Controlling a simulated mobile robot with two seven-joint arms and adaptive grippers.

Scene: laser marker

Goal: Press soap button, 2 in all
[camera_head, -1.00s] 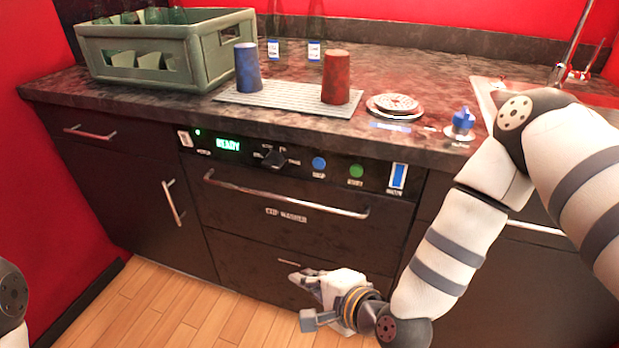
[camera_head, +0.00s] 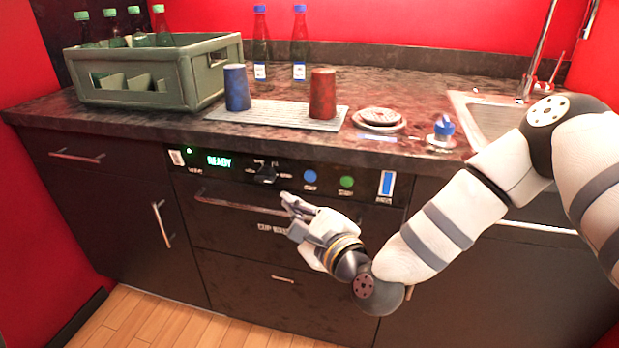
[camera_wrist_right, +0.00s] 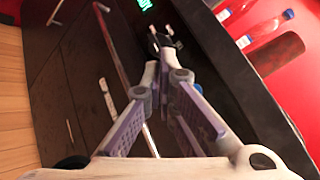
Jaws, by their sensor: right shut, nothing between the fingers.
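The cup washer's front panel (camera_head: 225,176) carries a round blue button (camera_head: 310,176), whose small label is hard to read and looks like the soap one. A green button (camera_head: 347,182) sits to its right. My right gripper (camera_head: 287,199) is shut and empty, in front of the washer drawer, below and slightly left of the blue button. No contact with the button shows. In the right wrist view the closed fingertips (camera_wrist_right: 157,58) point toward the panel near the dark knob. My left gripper is out of view.
The drawer handle (camera_head: 230,205) runs just behind my right gripper. A dark knob (camera_head: 266,173) and lit READY display (camera_head: 219,161) are left of the buttons. A blue-topped dispenser (camera_head: 443,128), cups and a crate (camera_head: 190,72) stand on the counter.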

